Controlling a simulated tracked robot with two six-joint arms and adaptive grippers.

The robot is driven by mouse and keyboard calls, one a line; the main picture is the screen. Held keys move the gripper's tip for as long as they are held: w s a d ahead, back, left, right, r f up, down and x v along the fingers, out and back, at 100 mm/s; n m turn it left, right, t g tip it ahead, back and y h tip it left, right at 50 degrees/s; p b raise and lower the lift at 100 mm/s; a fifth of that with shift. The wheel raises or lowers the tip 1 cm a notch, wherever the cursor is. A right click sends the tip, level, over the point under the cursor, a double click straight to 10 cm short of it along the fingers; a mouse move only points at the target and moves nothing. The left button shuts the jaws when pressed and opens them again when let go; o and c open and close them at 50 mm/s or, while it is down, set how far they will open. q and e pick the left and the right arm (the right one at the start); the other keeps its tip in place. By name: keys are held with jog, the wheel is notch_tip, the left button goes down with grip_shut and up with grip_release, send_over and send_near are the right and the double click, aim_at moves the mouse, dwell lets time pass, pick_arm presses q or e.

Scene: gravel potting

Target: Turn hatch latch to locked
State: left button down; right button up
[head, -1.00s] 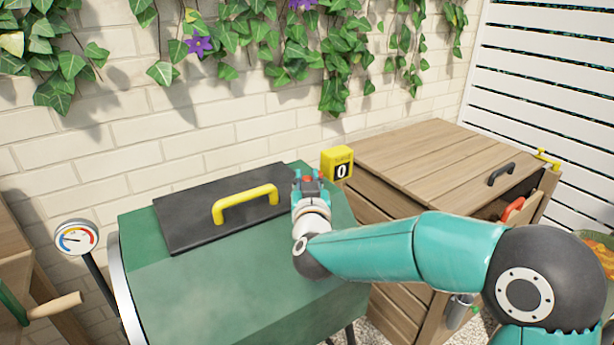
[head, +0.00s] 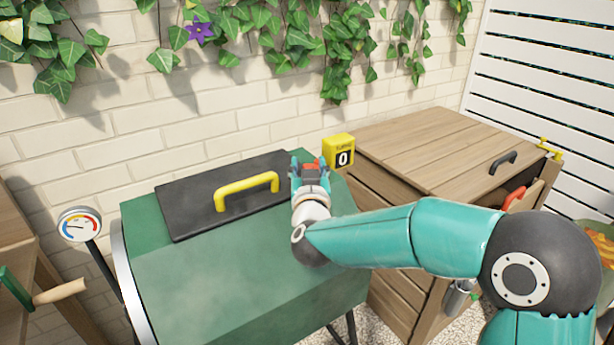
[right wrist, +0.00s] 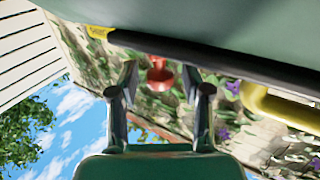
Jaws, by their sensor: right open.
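The black hatch (head: 190,215) lies flat on top of the green drum (head: 240,260), with a yellow handle (head: 247,191) on it. My right gripper (head: 309,165) is at the hatch's right end, pointing away toward the brick wall. In the right wrist view its two fingers (right wrist: 160,80) are apart. A red knob, apparently the latch (right wrist: 160,76), shows between and beyond the fingertips, beside the hatch's dark edge. I cannot tell whether they touch it. In the head view the gripper hides most of that spot. My left gripper is not in view.
A yellow counter box reading 0 (head: 340,151) stands just right of the gripper. A wooden bin (head: 440,150) with a black handle is at the right. A dial gauge (head: 79,224) stands at the left. The brick wall with ivy is close behind.

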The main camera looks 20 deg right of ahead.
jog(key=v, duration=1.1)
jog(key=shift+s, duration=0.4)
